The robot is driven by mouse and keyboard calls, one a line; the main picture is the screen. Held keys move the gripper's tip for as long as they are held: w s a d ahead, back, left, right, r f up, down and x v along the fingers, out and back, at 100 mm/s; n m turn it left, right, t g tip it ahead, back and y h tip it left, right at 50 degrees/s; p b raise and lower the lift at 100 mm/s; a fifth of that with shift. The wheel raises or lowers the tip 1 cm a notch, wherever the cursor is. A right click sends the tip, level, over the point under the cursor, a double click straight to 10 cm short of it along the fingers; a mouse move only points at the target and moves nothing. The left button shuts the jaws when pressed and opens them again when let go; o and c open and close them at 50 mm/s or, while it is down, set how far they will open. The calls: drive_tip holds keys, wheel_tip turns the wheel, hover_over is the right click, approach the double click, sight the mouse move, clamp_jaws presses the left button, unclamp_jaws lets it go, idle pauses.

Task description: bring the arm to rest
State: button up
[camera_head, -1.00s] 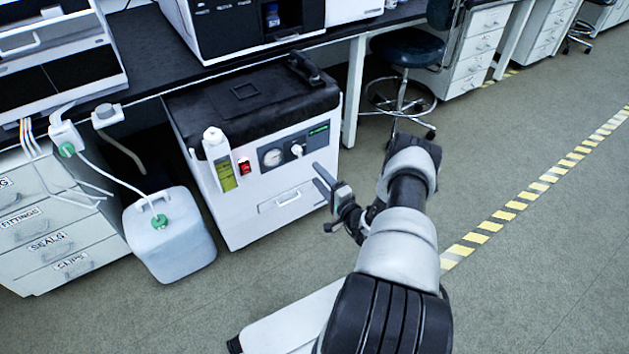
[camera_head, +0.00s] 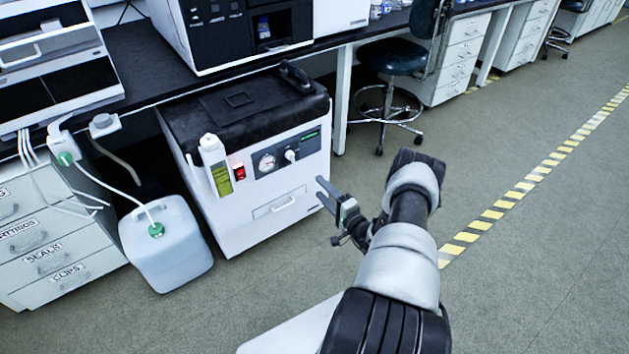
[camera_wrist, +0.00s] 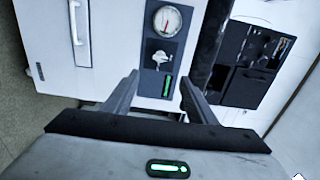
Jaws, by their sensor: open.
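My gripper (camera_head: 327,195) is to the right of the white floor unit with the gauge (camera_head: 262,185), over the floor. Its fingers are apart and nothing is between them. In the wrist view my gripper (camera_wrist: 158,84) shows its two fingers spread, pointing towards the unit's front panel (camera_wrist: 165,45) with its dial, knob and green display. The gap between the fingertips and the panel is hard to judge. My arm is bent, with its elbow raised at the lower middle of the head view.
A white jug (camera_head: 168,245) with a tube stands on the floor beside labelled drawers (camera_head: 45,255). A dark bench (camera_head: 135,60) runs above the unit. A blue stool (camera_head: 392,58) stands behind my arm. Floor is open at right, with a yellow-striped line (camera_head: 522,187).

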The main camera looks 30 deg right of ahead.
drive_tip(key=w+a+r+n+g+y, duration=0.25)
drive_tip(key=a+r+y, duration=0.2)
drive_tip(key=r, duration=0.35)
drive_tip(key=w+a+r+n+g+y, duration=0.2)
drive_tip(key=w+a+r+n+y, duration=0.15)
drive_tip(key=a+r, duration=0.4)
drive_tip(key=s+a+r+n+g+y, duration=0.1)
drive_tip(key=s+a+r+n+g, duration=0.15)
drive_tip(key=a+r, duration=0.35)
drive_tip(key=s+a+r+n+g+y, duration=0.1)
drive_tip(key=s+a+r+n+g, duration=0.15)
drive_tip(key=r, duration=0.45)
drive_tip(key=s+a+r+n+g+h, duration=0.3)
drive_tip(key=s+a+r+g, duration=0.4)
drive_tip(key=s+r, duration=0.4)
drive_tip(key=s+d+r+n+t+h, duration=0.1)
drive_tip(key=s+r+t+h, duration=0.2)
drive_tip(key=s, duration=0.7)
drive_tip(key=s+r+n+t+h, duration=0.1)
drive_tip(key=s+r+h, duration=0.35)
drive_tip(key=s, duration=0.45)
wheel_tip(320, 180, up, 27)
drive_tip(key=h+p, duration=0.1)
drive_tip(key=p, duration=2.7)
drive_tip(key=shift+s+n, duration=0.3)
drive_tip(key=shift+s, duration=0.1)
